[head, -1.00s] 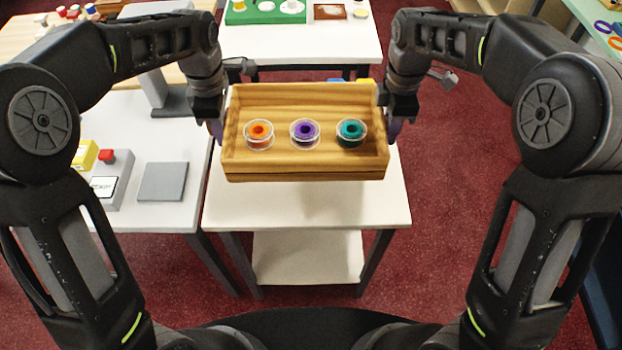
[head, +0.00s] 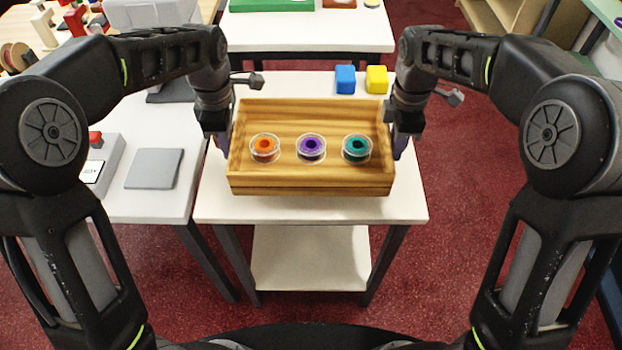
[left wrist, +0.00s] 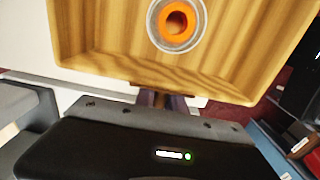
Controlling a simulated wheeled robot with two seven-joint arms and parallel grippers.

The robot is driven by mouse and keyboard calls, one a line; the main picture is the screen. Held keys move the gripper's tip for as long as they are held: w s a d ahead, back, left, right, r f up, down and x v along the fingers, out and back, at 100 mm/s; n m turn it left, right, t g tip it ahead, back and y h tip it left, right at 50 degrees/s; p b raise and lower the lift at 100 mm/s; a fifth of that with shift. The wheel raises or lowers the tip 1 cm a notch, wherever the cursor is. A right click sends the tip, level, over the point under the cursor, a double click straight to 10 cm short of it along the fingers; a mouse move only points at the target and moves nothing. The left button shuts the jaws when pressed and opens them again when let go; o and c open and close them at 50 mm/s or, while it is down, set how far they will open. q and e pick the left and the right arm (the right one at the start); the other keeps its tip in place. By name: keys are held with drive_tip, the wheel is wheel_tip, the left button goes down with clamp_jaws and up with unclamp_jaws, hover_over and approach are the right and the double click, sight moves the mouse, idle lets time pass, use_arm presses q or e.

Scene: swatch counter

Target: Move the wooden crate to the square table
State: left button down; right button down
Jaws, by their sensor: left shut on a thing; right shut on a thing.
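The wooden crate (head: 310,187) is at the middle of the head view, above a small white table (head: 409,206) with a lower shelf. It holds three clear round dishes with an orange (head: 264,148), a purple (head: 311,148) and a teal (head: 357,148) ring. My left gripper (head: 222,140) is shut on the crate's left side and my right gripper (head: 398,140) on its right side. The crate looks level; I cannot tell whether it touches the tabletop. The left wrist view shows the crate's wall (left wrist: 180,78) close to the fingers and the orange ring inside.
A blue block (head: 345,79) and a yellow block (head: 377,80) stand on the table behind the crate. A white counter with a grey pad (head: 154,168) adjoins on the left. Another white table (head: 308,33) stands farther back. Red carpet (head: 465,150) is clear on the right.

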use_arm(q)
drive_tip(key=shift+f, duration=0.35)
use_arm(e)
drive_tip(key=shift+f, duration=0.35)
